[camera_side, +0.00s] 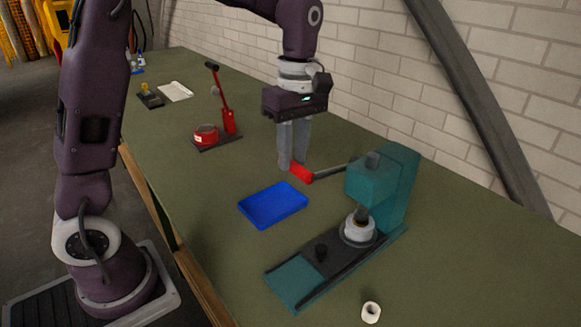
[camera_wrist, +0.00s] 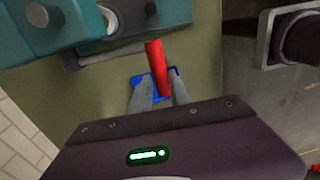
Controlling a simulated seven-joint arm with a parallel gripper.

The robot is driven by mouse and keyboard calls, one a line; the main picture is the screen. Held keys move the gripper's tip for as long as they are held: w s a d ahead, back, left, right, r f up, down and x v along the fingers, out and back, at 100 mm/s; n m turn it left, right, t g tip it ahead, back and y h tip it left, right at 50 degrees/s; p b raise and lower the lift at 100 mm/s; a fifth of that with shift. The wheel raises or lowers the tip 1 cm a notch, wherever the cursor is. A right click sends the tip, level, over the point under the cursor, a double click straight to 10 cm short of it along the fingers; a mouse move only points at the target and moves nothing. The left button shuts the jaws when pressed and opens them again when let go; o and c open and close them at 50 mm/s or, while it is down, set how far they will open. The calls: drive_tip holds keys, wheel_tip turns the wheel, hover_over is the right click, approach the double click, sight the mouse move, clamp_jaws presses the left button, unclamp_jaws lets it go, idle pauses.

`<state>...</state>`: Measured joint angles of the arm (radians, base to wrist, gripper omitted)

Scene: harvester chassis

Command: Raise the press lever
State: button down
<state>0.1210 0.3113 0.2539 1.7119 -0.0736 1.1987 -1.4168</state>
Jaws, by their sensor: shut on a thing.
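The teal press (camera_side: 398,195) stands on the right of the bench. Its lever (camera_side: 332,169) reaches out to the left and dips slightly toward its red handle (camera_side: 302,174). My gripper (camera_side: 292,166) points down from above and is shut on the red handle. In the wrist view the red handle (camera_wrist: 157,68) lies between the grey fingers of my gripper (camera_wrist: 157,86). The teal press body (camera_wrist: 60,22) shows at the top left there. The fingers' exact contact with the handle is hard to see.
A blue tray (camera_side: 273,205) lies in front of the press, left of its base. A white ring (camera_side: 371,312) lies near the front edge. A red lever device (camera_side: 228,121) stands farther back. A brick wall runs behind the bench.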

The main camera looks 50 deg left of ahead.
drive_tip(key=shift+w+r, duration=2.05)
drive_tip(key=shift+r, duration=0.1)
drive_tip(key=shift+d+g, duration=0.1)
drive_tip(key=shift+g, duration=0.2)
drive_tip(key=c, duration=1.3)
unclamp_jaws()
drive_tip(key=shift+w, duration=0.1)
